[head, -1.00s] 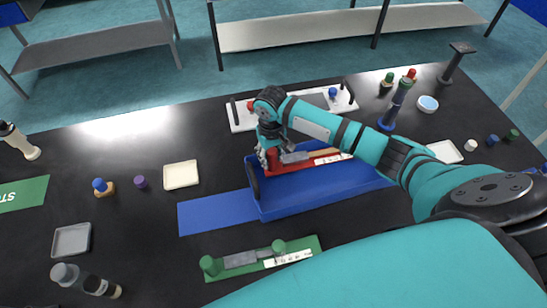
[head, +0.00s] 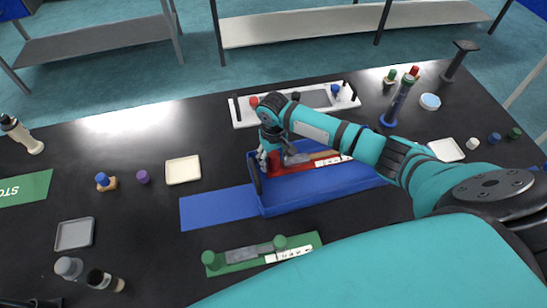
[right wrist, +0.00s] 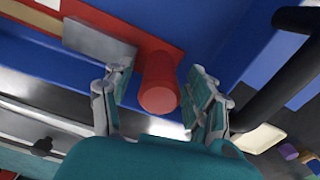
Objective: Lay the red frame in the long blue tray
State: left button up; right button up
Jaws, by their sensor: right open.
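The red frame (head: 292,168) lies in the long blue tray (head: 330,196), toward its far side. It carries a grey plate, a light brown strip and a white label, and a red post stands at its left end. My right gripper (head: 268,161) is over that end. In the right wrist view, the open fingers of my right gripper (right wrist: 157,80) stand on either side of the red post of the red frame (right wrist: 158,88), with gaps showing beside it. The blue tray (right wrist: 228,35) shows behind. My arm hides part of the tray's right side. My left gripper is not recognisable in view.
A white frame (head: 242,112) lies behind the tray, and a green frame (head: 238,266) lies in front. A blue mat (head: 215,211) adjoins the tray's left. A cream dish (head: 183,170), grey dish (head: 75,235) and bottles are at left. A dark handle rises at the tray's left end.

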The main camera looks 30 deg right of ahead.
notch_tip(320, 180, up, 12)
jog(key=shift+r+b, duration=0.1)
jog(key=shift+b, duration=0.55)
